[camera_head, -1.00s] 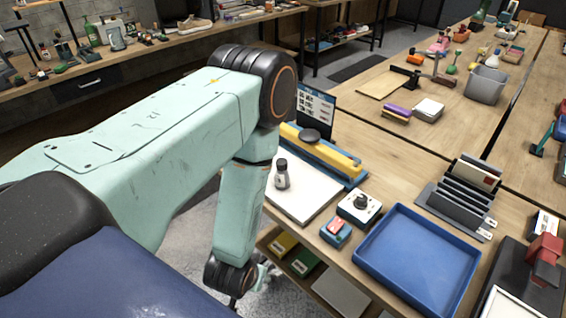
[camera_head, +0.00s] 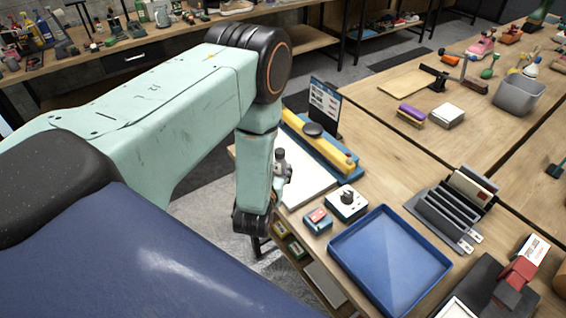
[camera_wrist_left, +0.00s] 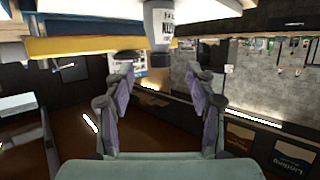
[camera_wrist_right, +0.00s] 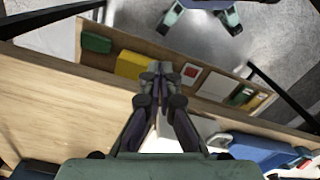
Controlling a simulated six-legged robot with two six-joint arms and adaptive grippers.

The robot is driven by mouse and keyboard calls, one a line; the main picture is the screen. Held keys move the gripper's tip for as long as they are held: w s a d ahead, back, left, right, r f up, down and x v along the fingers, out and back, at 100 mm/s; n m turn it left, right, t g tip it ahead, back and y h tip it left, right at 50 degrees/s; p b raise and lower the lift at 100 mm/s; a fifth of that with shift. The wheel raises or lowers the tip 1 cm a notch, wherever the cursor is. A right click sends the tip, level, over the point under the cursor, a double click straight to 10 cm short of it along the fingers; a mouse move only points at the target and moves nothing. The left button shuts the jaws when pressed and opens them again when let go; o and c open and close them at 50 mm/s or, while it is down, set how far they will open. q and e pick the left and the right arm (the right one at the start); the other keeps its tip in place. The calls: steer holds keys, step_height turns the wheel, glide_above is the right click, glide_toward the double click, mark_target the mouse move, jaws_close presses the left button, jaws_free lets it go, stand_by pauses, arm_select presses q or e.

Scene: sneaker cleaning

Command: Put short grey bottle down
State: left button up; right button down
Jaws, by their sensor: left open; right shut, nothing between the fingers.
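The short grey bottle (camera_head: 281,160), with a dark cap, stands upright on the white board (camera_head: 309,184) at the near table's left edge. My left arm partly hides it in the head view. In the left wrist view, which is upside down, the bottle (camera_wrist_left: 160,22) shows its labelled side at the top centre. My left gripper (camera_wrist_left: 161,72) is open and empty, its fingers pointing toward the bottle's side of the table. Its fingers are mostly hidden in the head view. My right gripper (camera_wrist_right: 160,70) is shut and empty over the wooden table edge.
A yellow and blue tool (camera_head: 322,146) with a black knob lies behind the board. A white box with a dial (camera_head: 346,203), a small blue-red box (camera_head: 318,219) and a blue tray (camera_head: 390,262) are to the right. A grey rack (camera_head: 450,212) stands beyond.

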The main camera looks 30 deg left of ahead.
mark_target(279, 156)
arm_select(q)
steer(key=shift+w+a+t, duration=0.3)
steer(key=shift+w+a, duration=0.8)
steer(key=shift+w+f, duration=0.2)
steer(key=shift+w, duration=0.45)
steer(key=x, duration=0.2)
steer(key=p+x, duration=0.1)
steer(key=shift+w+d+r, duration=0.1)
steer(key=shift+w+d, duration=0.1)
steer(key=shift+w, duration=0.1)
steer(key=shift+w+a+f, duration=0.3)
steer(key=shift+w, duration=0.1)
steer(key=shift+d+r, duration=0.15)
steer(key=shift+d, duration=0.15)
steer(key=shift+c, duration=1.1)
steer(key=shift+s+a, duration=0.1)
steer(key=shift+a, duration=0.15)
steer(key=c, duration=0.6)
steer(key=shift+d, duration=0.25)
jaws_close()
